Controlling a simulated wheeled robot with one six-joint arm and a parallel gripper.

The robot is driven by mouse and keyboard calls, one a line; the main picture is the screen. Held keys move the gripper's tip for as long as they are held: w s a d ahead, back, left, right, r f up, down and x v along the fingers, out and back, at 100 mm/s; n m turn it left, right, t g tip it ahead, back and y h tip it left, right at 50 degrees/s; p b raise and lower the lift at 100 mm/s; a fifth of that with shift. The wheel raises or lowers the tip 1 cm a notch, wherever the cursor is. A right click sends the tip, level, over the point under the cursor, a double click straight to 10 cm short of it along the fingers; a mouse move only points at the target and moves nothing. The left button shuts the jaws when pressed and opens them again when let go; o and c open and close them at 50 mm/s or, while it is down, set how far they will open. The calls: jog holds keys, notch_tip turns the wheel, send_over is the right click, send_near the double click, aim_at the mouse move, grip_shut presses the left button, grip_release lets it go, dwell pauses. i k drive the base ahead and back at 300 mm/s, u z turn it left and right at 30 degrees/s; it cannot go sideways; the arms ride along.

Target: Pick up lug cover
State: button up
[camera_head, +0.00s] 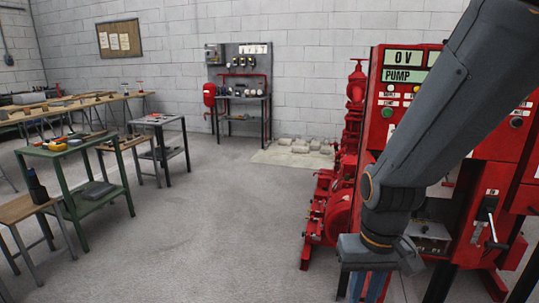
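My arm comes down from the top right across the red pump control panel (404,75). My gripper (367,285) hangs at the bottom, in front of the red pump set (341,215). Two bluish parts show below its wrist and run to the picture's lower edge. I cannot tell whether they are fingers or something held, or whether the gripper is open or shut. I cannot make out a lug cover for certain. A small grey open box (430,232) with small parts in it sits in the red cabinet, right of my wrist and partly hidden by my arm.
A green table (100,197) with tools stands at the left, with a wooden stool (25,207) before it and a small dark table (168,118) behind. A grey workbench (240,90) stands at the back wall. The middle floor is clear.

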aim_at(432, 230)
jog(key=z, duration=3.2)
jog(key=k, duration=0.7)
jog(key=u, duration=1.5)
jog(key=i, duration=1)
